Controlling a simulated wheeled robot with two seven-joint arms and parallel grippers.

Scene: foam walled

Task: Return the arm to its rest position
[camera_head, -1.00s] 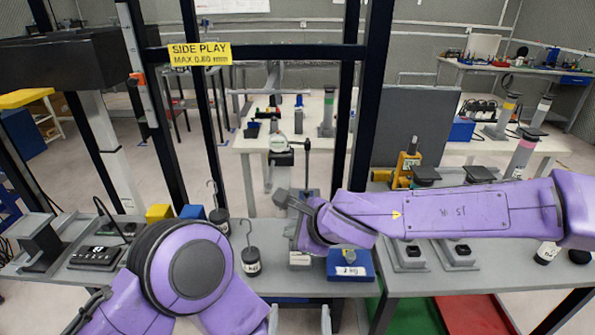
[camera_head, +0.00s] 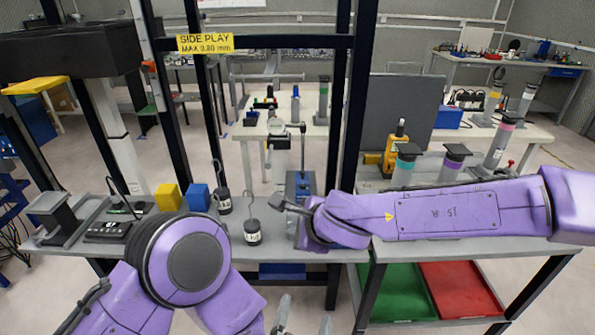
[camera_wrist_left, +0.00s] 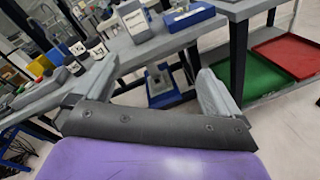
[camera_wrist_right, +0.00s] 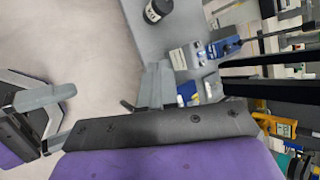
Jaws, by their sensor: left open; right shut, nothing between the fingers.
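My left arm (camera_head: 185,262) is bent at the lower left of the head view. Its gripper (camera_head: 304,318) is at the bottom edge, below the bench front, with its two grey fingers apart. The left wrist view also shows this gripper (camera_wrist_left: 150,92) open and empty, with bench and floor beyond. My right arm (camera_head: 440,212) reaches in from the right, stretched level across the bench. Its gripper (camera_head: 284,204) is shut and empty near the middle of the bench, its fingers partly hidden and hard to make out. It is above and apart from the left one.
Two hooked weights (camera_head: 252,231) (camera_head: 223,200), a yellow block (camera_head: 168,197) and a blue block (camera_head: 198,197) stand on the bench beside my left arm. Dark frame posts (camera_head: 343,100) rise behind. Green (camera_head: 402,292) and red trays (camera_head: 462,288) lie below, right.

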